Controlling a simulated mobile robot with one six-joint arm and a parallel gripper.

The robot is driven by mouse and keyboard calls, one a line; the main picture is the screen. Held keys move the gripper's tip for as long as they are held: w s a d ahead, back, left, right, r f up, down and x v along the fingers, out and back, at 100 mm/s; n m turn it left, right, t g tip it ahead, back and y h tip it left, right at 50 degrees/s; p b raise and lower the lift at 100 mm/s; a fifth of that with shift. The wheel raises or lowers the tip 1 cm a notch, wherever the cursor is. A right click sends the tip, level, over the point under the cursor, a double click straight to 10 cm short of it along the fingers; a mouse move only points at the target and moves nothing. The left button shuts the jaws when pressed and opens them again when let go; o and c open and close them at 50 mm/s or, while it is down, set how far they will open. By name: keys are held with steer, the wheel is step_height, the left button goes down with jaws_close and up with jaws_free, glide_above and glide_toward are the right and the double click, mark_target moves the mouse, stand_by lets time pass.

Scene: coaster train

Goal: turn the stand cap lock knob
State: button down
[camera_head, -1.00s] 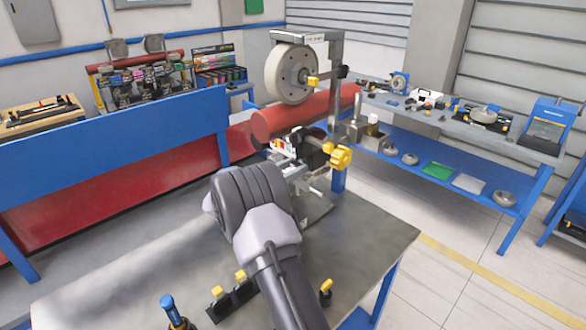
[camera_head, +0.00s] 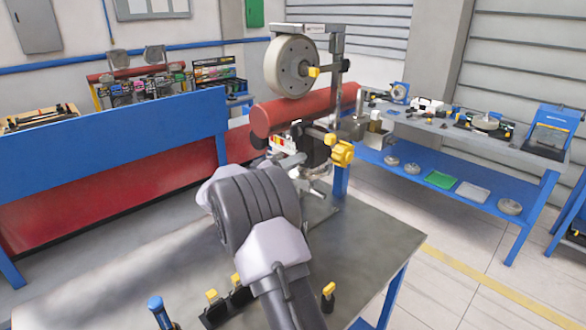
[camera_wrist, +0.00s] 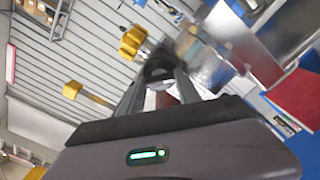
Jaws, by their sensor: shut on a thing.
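The stand (camera_head: 336,95) rises at the far end of the grey workbench (camera_head: 370,235) and carries a pale wheel (camera_head: 291,66). It has a small yellow knob (camera_head: 313,72) by the wheel and a large yellow star knob (camera_head: 342,154) lower down. In the wrist view, a yellow lobed knob (camera_wrist: 131,41) and a yellow block-shaped knob (camera_wrist: 72,90) stand apart from the fingers. I cannot tell which is the cap lock knob. My gripper (camera_wrist: 158,68) is shut on a dark rounded part between its fingertips, which I cannot identify. My wrist hides the fingertips in the head view.
A red cylinder (camera_head: 300,110) lies behind the stand. Small yellow-topped pieces (camera_head: 212,296) and a blue-topped tool (camera_head: 156,303) stand at the bench's near edge, close to my arm. A blue-legged side table (camera_head: 450,140) with several items stands at right.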

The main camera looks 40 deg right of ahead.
steer(key=shift+n+p, duration=0.4)
steer(key=shift+n, duration=4)
steer(key=c, duration=0.8)
jaws_free()
steer(key=shift+c, duration=0.2)
